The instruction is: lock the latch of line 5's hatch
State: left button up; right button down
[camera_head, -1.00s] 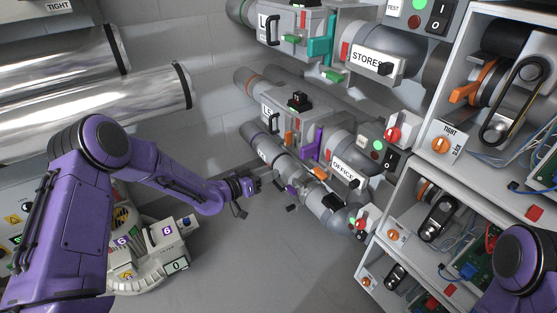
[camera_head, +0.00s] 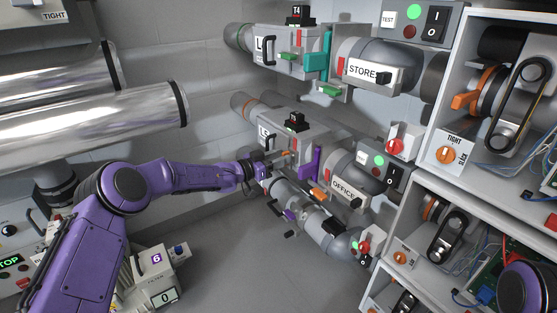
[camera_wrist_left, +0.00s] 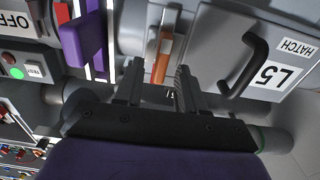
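Line 5's hatch (camera_head: 287,140) is a grey box with an "L5" label and a black handle, on the middle pipe. In the left wrist view its hatch face (camera_wrist_left: 222,45) fills the upper right, with the black handle (camera_wrist_left: 248,62) and the "HATCH L5" label. An orange latch lever (camera_wrist_left: 163,56) stands on a pale mount beside the hatch. My left gripper (camera_head: 268,162) is close in front of the hatch. In the left wrist view its fingers (camera_wrist_left: 160,70) are apart, with the lever between their tips in the picture; contact cannot be told. My right gripper is out of view.
A purple block (camera_head: 309,163) and the "OFFICE" pipe (camera_head: 345,165) lie right of the hatch. Another hatch with a teal block (camera_head: 317,57) is above. A lower pipe (camera_head: 325,232) runs below. Shelves of belt machinery stand at right. The floor (camera_head: 255,270) is clear.

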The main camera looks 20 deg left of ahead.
pick_arm(q)
grip_shut()
